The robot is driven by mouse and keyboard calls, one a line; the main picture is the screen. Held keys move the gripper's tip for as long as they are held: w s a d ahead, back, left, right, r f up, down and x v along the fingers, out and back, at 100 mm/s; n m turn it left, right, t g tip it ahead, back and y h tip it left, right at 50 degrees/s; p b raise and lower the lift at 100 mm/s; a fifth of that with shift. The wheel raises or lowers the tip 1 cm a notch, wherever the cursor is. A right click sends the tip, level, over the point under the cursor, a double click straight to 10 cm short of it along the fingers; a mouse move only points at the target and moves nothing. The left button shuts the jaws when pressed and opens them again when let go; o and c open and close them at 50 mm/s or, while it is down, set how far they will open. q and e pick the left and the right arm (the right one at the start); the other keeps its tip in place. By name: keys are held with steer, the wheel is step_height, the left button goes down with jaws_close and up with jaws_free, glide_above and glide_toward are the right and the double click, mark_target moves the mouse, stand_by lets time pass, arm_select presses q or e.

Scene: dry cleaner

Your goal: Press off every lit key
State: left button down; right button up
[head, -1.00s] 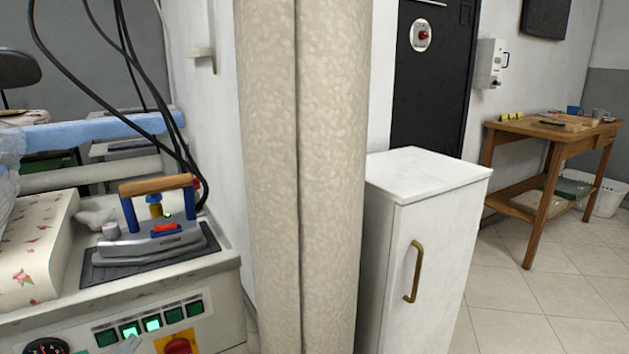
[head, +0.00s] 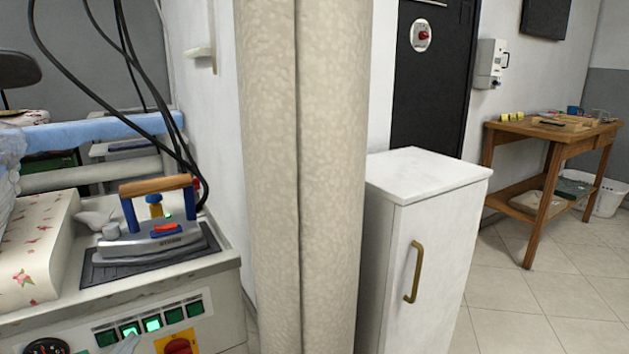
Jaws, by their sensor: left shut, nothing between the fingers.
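A row of several square keys is set in the front panel (head: 230,310) of the ironing station at lower left in the head view. Two keys glow bright green: the second key from the left (head: 129,328) and the middle key (head: 152,323). The leftmost key (head: 106,338) and the two on the right (head: 173,315) are dark green. My left gripper (head: 127,343) shows only as a pale grey tip at the bottom edge, shut and empty, just below the second key. I cannot tell if it touches that key. My right gripper is not in view.
A red rotary knob on a yellow plate (head: 163,342) sits below the keys, and a round gauge (head: 47,346) is to their left. An iron (head: 155,235) rests on its dark pad above. A beige column (head: 300,180) and a white cabinet (head: 385,260) stand to the right.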

arm_select(q)
steer(key=shift+w+a, duration=0.1)
steer(key=shift+w, duration=0.05)
stand_by(0.4)
steer(key=shift+s+d+p, duration=0.3)
steer(key=shift+s+p, duration=0.05)
steer(key=shift+s, duration=0.1)
steer(key=s+d+p, duration=0.1)
steer(key=s+d, duration=0.1)
steer(key=s, duration=0.1)
steer(key=s+d+p, duration=0.1)
steer(key=s, duration=0.1)
steer(key=shift+p, duration=0.35)
stand_by(0.4)
